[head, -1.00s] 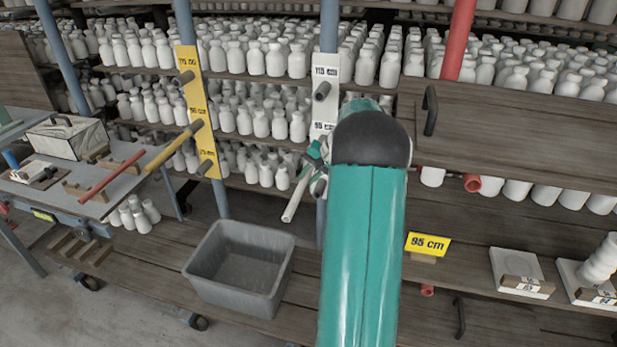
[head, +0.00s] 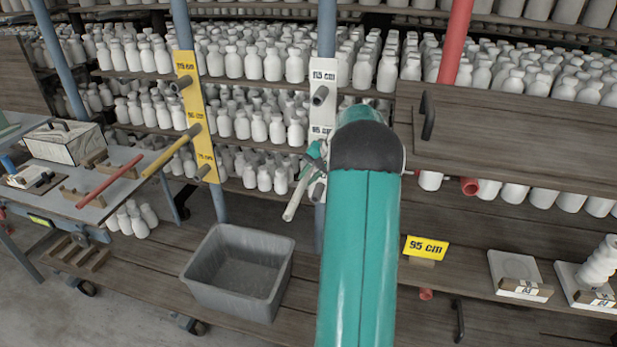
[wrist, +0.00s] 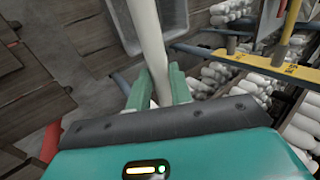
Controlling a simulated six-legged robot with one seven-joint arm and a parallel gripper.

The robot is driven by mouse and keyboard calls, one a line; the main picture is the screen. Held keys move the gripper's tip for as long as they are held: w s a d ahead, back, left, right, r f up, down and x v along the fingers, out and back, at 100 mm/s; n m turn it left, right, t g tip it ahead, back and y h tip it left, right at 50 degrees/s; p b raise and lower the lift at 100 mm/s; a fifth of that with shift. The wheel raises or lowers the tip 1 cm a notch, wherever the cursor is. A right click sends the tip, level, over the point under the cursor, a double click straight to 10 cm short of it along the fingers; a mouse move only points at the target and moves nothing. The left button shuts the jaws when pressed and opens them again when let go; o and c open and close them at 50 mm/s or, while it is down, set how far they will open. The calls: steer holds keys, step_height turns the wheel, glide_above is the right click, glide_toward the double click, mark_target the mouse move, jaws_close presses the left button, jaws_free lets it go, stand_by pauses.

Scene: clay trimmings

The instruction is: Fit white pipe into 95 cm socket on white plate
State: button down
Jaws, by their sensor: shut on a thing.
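The white plate (head: 330,75) is fixed on a blue post, with a 115 cm label and a grey socket (head: 320,96) near its top. Its 95 cm label shows just above my gripper, but the 95 cm socket is hidden behind my gripper and arm. My gripper (head: 317,158) is in front of the plate's lower part, shut on the white pipe (head: 293,204), whose free end slants down and left. In the wrist view the white pipe (wrist: 149,45) runs between the green fingers (wrist: 155,88). I cannot tell whether its other end touches a socket.
A yellow plate (head: 187,70) with a yellow pipe (head: 168,155) sticking out stands to the left. A grey bin (head: 215,284) sits below. A red pipe (head: 110,180) lies on the left bench. Shelves of white bottles fill the back. A wooden panel (head: 510,140) is right of my arm.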

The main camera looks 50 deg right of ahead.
steer(key=w+d, duration=0.3)
steer(key=d, duration=0.2)
steer(key=shift+d, duration=0.35)
stand_by(2.0)
steer(key=c, duration=1.2)
jaws_free()
steer(key=shift+s+r, duration=0.1)
steer(key=v, duration=1.3)
steer(key=shift+s+d+r, duration=0.15)
steer(key=shift+r, duration=0.15)
